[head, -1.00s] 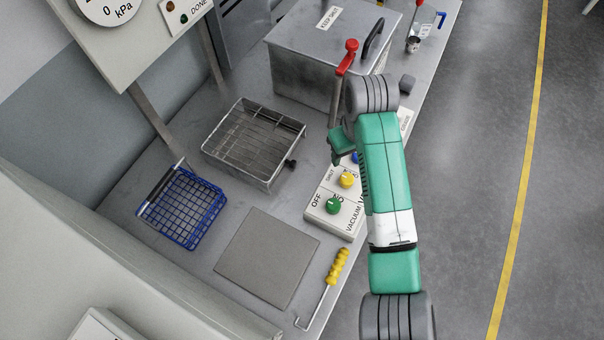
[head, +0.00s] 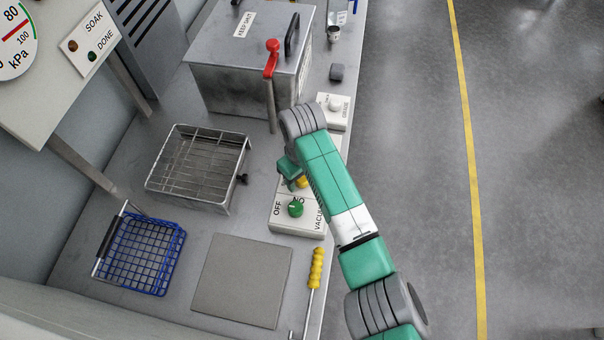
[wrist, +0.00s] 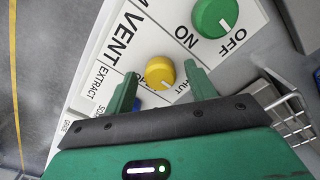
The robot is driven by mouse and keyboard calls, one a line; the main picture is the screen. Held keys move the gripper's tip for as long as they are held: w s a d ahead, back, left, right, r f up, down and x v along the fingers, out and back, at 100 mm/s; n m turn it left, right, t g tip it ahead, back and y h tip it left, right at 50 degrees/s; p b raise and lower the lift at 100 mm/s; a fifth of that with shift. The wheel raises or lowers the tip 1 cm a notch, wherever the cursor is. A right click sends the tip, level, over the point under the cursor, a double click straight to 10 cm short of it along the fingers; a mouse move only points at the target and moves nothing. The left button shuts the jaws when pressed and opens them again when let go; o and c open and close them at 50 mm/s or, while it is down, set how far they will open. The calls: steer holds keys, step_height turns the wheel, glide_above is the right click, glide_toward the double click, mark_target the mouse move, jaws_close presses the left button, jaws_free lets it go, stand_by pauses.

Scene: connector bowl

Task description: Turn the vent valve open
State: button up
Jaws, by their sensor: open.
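The vent valve is a yellow knob (wrist: 160,72) on a white panel, near the words VENT and SHUT. A white pointer mark shows on its lower edge in the wrist view. In the head view the yellow knob (head: 303,182) is partly hidden by my gripper (head: 291,172). My gripper (wrist: 161,74) is open, with one finger on either side of the knob in the wrist picture. I cannot tell whether the fingers touch it or how far down they reach. The white panel (head: 309,228) lies along the bench's right edge.
A green knob (wrist: 215,15) marked ON and OFF is close by on the same panel. A wire tray (head: 200,170), a blue basket (head: 140,255), a yellow-handled hook (head: 316,268) and a metal tank (head: 235,85) with a red-topped lever (head: 271,60) stand around. A grey mat (head: 240,280) is bare.

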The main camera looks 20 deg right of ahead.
steer(key=c, duration=1)
steer(key=shift+o, duration=0.2)
steer(key=shift+r+m+p, duration=0.15)
steer(key=shift+m+p, duration=0.15)
steer(key=shift+p, duration=0.25)
steer(key=m+p, duration=0.2)
steer(key=shift+a+r+p, duration=0.1)
steer(key=shift+r+p, duration=0.05)
steer(key=shift+p, duration=0.2)
steer(key=m+p, duration=0.4)
steer(key=m, duration=0.3)
steer(key=m+p, duration=0.1)
steer(key=m, duration=0.1)
steer(key=m+p, duration=0.1)
steer(key=shift+f+m, duration=0.25)
steer(key=shift+m, duration=2.35)
steer(key=shift+p, duration=0.3)
